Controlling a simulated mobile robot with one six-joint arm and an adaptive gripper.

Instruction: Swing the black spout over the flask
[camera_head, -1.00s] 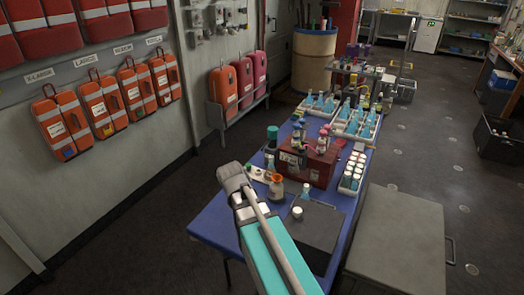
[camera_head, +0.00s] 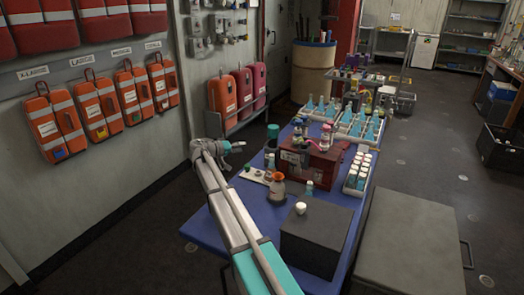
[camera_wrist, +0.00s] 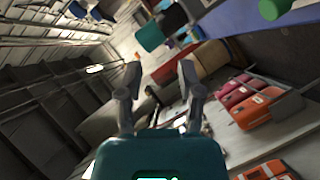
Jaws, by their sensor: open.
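My gripper (camera_head: 236,147) is over the left edge of the blue table, left of a dark bottle with a teal cap (camera_head: 272,131). In the wrist view its fingers (camera_wrist: 160,74) are apart with nothing between them. A small clear flask with bluish contents (camera_head: 309,189) stands in front of the dark red box. I cannot make out the black spout for certain. A green cylinder (camera_wrist: 151,37) and a dark part beside it (camera_wrist: 173,18) show beyond the fingers in the wrist view.
The blue table (camera_head: 225,222) also holds a dark red box (camera_head: 322,168), a rack of white-capped vials (camera_head: 357,172), racks of blue flasks (camera_head: 350,128) and a dark grey box (camera_head: 320,235). A grey cabinet (camera_head: 412,245) stands right. Orange cases (camera_head: 56,125) hang on the left wall.

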